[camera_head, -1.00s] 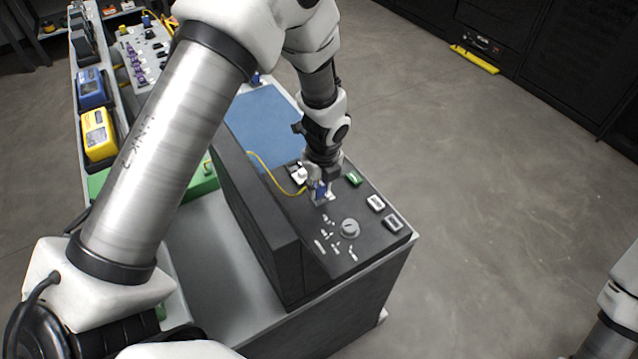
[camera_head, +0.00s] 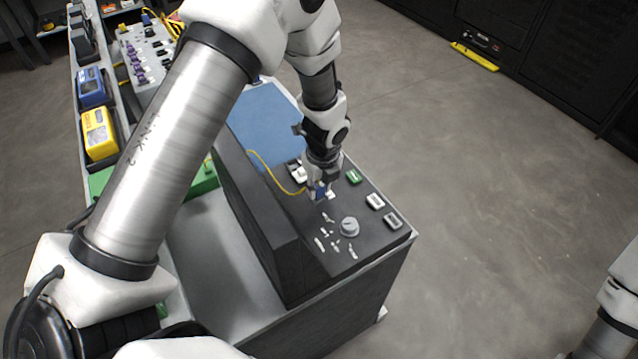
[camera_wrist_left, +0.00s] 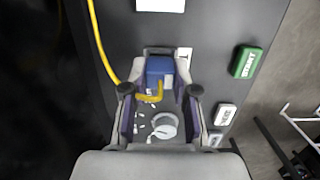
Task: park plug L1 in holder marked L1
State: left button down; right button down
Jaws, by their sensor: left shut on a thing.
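The blue plug (camera_head: 318,189) with a yellow cable is in my left gripper (camera_head: 319,187), low over the dark sloped panel. In the left wrist view the plug (camera_wrist_left: 159,70) lies between the two fingertips (camera_wrist_left: 160,92), with the yellow cable bending out of its near end to the left. A grey piece shows around the plug's far end, perhaps the holder; I cannot tell whether the plug is seated in it. A white label (camera_wrist_left: 185,54) beside the plug is partly covered, so its marking is not fully readable. My right gripper is out of view.
The panel holds a green button (camera_head: 353,177), two pale buttons (camera_head: 375,201) (camera_head: 392,220) and a round knob (camera_head: 349,227). A white-topped part (camera_head: 297,172) sits just left of the gripper. A dark raised housing (camera_head: 255,215) stands left of the panel. A blue mat (camera_head: 266,125) lies behind.

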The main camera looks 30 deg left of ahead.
pick_arm(q)
jog(key=shift+f, duration=0.1)
jog(key=c, duration=0.8)
grip_release()
jog(key=r, duration=0.4)
jog(key=d+r, duration=0.1)
jog(key=r, duration=0.7)
jog(key=shift+s+d, duration=0.15)
jog(key=shift+s, duration=0.25)
